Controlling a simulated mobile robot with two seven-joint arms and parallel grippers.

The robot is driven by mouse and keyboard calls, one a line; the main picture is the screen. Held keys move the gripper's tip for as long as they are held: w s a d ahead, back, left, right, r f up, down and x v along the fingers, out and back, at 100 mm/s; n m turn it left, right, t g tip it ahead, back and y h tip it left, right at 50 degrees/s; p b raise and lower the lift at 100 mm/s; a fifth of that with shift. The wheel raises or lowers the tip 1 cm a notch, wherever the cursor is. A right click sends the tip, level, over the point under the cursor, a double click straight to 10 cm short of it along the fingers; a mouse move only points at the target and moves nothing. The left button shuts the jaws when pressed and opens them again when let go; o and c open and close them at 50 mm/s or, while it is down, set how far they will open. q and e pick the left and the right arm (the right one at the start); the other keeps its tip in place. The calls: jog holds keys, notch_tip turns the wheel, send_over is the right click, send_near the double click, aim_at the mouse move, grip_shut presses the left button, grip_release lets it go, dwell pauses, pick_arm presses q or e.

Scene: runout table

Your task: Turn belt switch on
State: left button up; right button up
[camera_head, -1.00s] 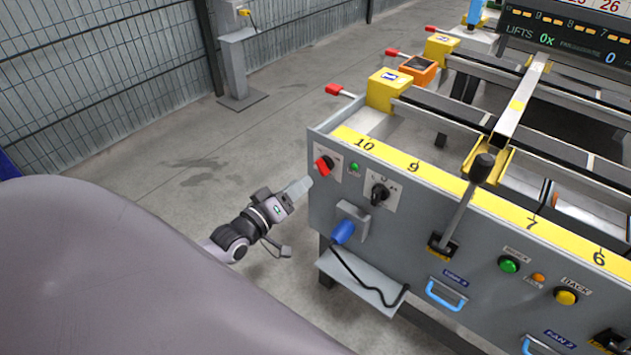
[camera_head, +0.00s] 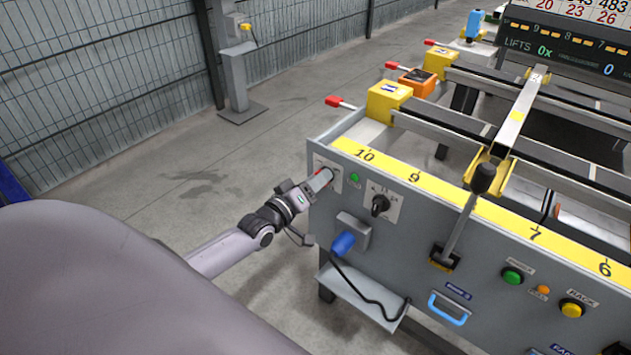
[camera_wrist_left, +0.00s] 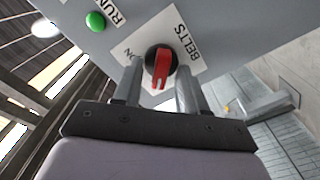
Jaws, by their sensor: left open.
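The belt switch is a red knob on a round black base (camera_wrist_left: 161,66), on a white plate labelled BELTS in the left wrist view. In the head view, the switch (camera_head: 326,172) is mostly covered by my left gripper (camera_head: 318,183) at the panel's left end. In the left wrist view, my left gripper (camera_wrist_left: 158,90) is open, with one finger on each side of the red knob. I cannot tell whether the fingers touch it. A green lamp (camera_wrist_left: 95,21) labelled RUN is beside the plate. My right gripper is not in view.
A black selector knob (camera_head: 380,205) is right of the switch on the grey panel (camera_head: 400,240). A blue-handled plug (camera_head: 343,243) with a black cable hangs below. A long lever (camera_head: 462,225) stands further right. Open floor lies left of the panel.

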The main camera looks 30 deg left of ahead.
pick_arm(q)
grip_shut()
jog(key=shift+m, duration=0.3)
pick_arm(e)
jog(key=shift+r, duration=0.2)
pick_arm(q)
jog(key=m+p, duration=0.1)
jog(key=m, duration=1)
jog(key=m+p, duration=0.1)
jog(key=m, duration=0.5)
jog(key=shift+d+p, duration=0.3)
jog(key=shift+p, duration=0.05)
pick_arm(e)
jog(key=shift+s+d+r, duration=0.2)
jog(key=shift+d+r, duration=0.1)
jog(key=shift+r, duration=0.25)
pick_arm(q)
jog(key=shift+m, duration=0.3)
grip_release()
jog(key=shift+s, duration=0.1)
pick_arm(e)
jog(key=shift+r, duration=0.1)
